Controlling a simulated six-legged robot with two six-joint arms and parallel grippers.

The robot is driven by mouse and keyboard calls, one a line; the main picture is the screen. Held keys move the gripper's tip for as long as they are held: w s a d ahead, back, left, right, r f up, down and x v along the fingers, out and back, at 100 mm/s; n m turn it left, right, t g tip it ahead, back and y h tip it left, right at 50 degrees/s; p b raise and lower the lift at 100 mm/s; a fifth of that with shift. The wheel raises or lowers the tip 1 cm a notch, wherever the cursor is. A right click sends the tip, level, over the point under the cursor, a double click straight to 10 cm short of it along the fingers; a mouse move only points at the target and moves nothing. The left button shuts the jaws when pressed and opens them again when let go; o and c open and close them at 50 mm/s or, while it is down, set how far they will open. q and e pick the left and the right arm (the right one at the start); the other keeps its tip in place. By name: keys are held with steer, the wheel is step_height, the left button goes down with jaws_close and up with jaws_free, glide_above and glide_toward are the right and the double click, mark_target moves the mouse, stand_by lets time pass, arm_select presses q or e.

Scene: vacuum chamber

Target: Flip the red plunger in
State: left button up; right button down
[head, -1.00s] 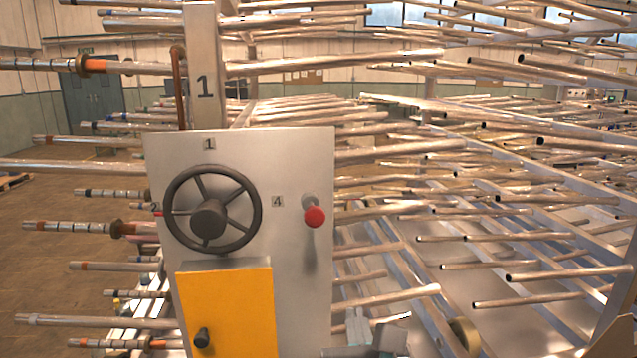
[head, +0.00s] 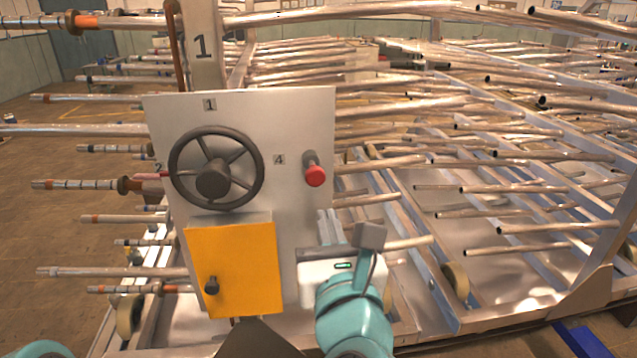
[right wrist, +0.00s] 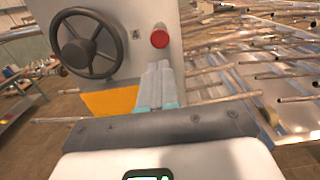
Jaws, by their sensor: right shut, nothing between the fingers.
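The red plunger (head: 315,176) is a round red knob on a short grey stem. It sticks out from the right side of the grey panel (head: 300,120), beside the label 4. It also shows at the top of the right wrist view (right wrist: 160,38). My right gripper (head: 328,216) is below the plunger, with a gap between them, and points up toward the panel. In the right wrist view its pale fingers (right wrist: 156,70) are together and empty, with the tips just under the red knob. My left gripper is out of view.
A dark handwheel (head: 178,187) is left of the plunger. A yellow box (head: 245,260) with a black knob (head: 211,285) protrudes below the wheel. Many metal pipes (head: 390,160) stick out right of the panel. The panel around the plunger is clear.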

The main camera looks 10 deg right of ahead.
mark_target(317, 181)
steer(key=w+p, duration=0.1)
steer(key=w, duration=0.1)
steer(key=w+p, duration=0.1)
steer(key=w, duration=0.2)
steer(key=w+p, duration=0.1)
steer(key=w, duration=0.1)
steer(key=shift+w+r, duration=0.35)
steer(key=shift+w+f, duration=0.1)
steer(key=shift+w, duration=0.35)
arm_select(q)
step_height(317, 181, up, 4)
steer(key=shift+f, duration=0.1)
arm_select(e)
steer(key=w+b, duration=0.2)
steer(key=shift+w+f+b, duration=0.15)
steer(key=shift+f+b, duration=0.1)
steer(key=shift+b, duration=0.05)
steer(key=shift+w+r, duration=0.15)
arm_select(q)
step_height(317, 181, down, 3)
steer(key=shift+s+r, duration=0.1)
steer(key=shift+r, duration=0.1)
arm_select(e)
steer(key=shift+r, duration=0.2)
